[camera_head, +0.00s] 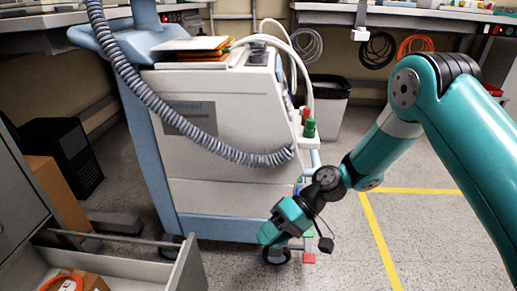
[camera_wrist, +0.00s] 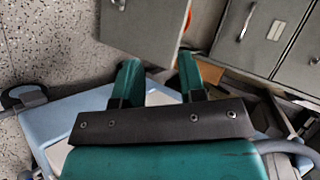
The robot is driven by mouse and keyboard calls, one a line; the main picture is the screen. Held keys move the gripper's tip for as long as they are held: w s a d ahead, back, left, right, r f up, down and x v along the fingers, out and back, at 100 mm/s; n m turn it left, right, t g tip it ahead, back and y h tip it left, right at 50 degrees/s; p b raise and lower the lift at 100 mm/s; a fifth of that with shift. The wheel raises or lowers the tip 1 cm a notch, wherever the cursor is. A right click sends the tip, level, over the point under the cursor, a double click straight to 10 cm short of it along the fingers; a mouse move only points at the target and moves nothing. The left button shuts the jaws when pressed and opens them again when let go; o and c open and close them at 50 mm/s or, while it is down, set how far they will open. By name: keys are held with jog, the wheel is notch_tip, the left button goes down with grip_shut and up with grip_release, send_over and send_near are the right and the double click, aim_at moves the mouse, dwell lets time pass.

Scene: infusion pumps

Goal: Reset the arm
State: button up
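My teal arm reaches in from the right in the head view, bent at the elbow and sloping down to the left. My gripper (camera_head: 266,238) is at its low end, in front of the lower right part of the white and blue medical cart (camera_head: 235,200). I cannot tell whether it touches the cart. In the wrist view, my gripper (camera_wrist: 160,75) has two teal fingers standing apart with nothing held between them. Part of the light blue cart (camera_wrist: 60,112) shows behind the fingers. The fingertips are hard to make out in the head view.
An open grey drawer (camera_head: 130,265) juts out at lower left, holding an orange cable. Grey cabinets (camera_wrist: 262,35) show in the wrist view. A ribbed grey hose (camera_head: 185,130) hangs over the cart. A bin (camera_head: 328,105) stands behind. Floor at right, with yellow lines (camera_head: 380,240), is clear.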

notch_tip(320, 180, up, 10)
jog(key=s+d+t+h+p, duration=0.1)
jog(key=s+d+h, duration=0.1)
jog(key=s+d+r+t+h+p, duration=0.2)
jog(key=s+d+r, duration=0.3)
jog(key=s+r, duration=0.35)
jog(key=s+d+r+t+h+p, duration=0.25)
jog(key=s+d+r, duration=0.35)
jog(key=r, duration=0.4)
notch_tip(320, 180, up, 38)
jog(key=p, duration=3.7)
jog(key=shift+s+a+y+p, duration=0.35)
jog(key=shift+a+p, duration=0.05)
jog(key=shift+a, duration=0.05)
jog(key=shift+g, duration=0.25)
